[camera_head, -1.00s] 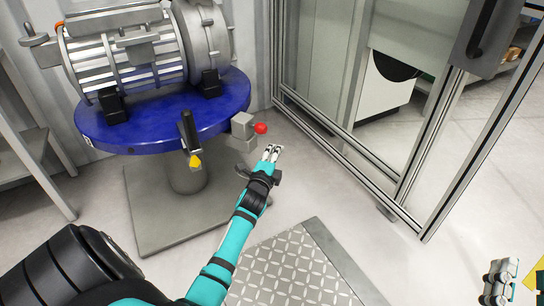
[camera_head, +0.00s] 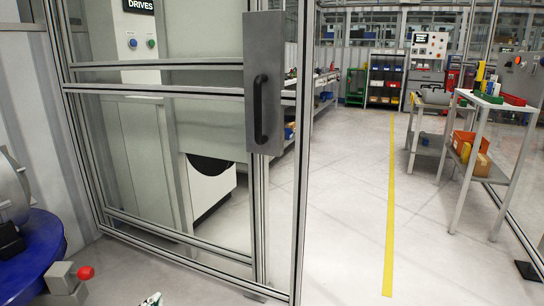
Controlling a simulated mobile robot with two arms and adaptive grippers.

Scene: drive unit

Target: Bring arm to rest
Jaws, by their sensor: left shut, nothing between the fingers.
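Only the fingertips of my left gripper (camera_head: 151,299) show, at the bottom edge of the head view. They are shut and empty, over the grey floor. They are to the right of a grey box (camera_head: 62,280) with a red button (camera_head: 86,272), apart from it. The rest of the left arm is below the picture. My right gripper is out of view.
A blue round table (camera_head: 40,250) with a grey machine part (camera_head: 12,190) stands at the left edge. A framed glass door with a handle (camera_head: 260,110) is ahead. A trolley (camera_head: 480,140) stands right; the floor by the yellow line (camera_head: 390,210) is clear.

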